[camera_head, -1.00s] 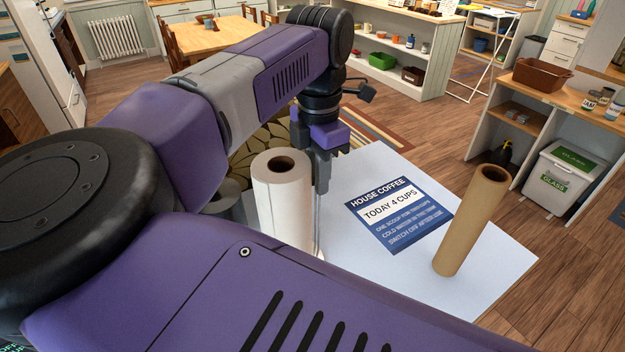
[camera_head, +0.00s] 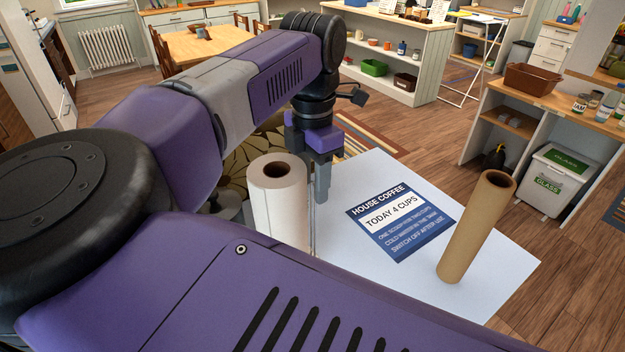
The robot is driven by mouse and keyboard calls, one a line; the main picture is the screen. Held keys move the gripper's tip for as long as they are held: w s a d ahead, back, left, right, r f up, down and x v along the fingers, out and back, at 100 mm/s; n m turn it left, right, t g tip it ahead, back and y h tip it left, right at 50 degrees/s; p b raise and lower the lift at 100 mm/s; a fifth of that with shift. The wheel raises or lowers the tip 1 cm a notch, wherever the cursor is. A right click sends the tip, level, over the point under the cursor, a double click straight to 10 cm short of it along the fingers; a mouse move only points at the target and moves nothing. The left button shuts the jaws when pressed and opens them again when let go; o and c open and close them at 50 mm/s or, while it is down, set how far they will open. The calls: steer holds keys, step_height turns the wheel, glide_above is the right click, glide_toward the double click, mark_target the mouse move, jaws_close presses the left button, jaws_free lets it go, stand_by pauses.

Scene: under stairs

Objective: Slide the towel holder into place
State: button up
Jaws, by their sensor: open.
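The towel holder (camera_head: 313,236) shows as a thin upright metal rod beside a white paper towel roll (camera_head: 276,212), which stands upright on the white tabletop. Its base is hidden behind my purple arm. My gripper (camera_head: 315,195) points down just right of the roll, close to the rod's upper part. One grey finger shows clearly on the right side. The other is partly hidden by the roll, so I cannot tell whether either finger touches the rod. The jaws are open.
A brown cardboard tube (camera_head: 476,228) stands, leaning in view, at the right of the white table (camera_head: 350,262). A blue coffee card (camera_head: 400,222) lies flat between it and the roll. My forearm covers the table's near side.

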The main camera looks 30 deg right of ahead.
step_height(320, 180, up, 8)
steer(key=shift+f+b, duration=0.1)
steer(key=shift+b, duration=0.6)
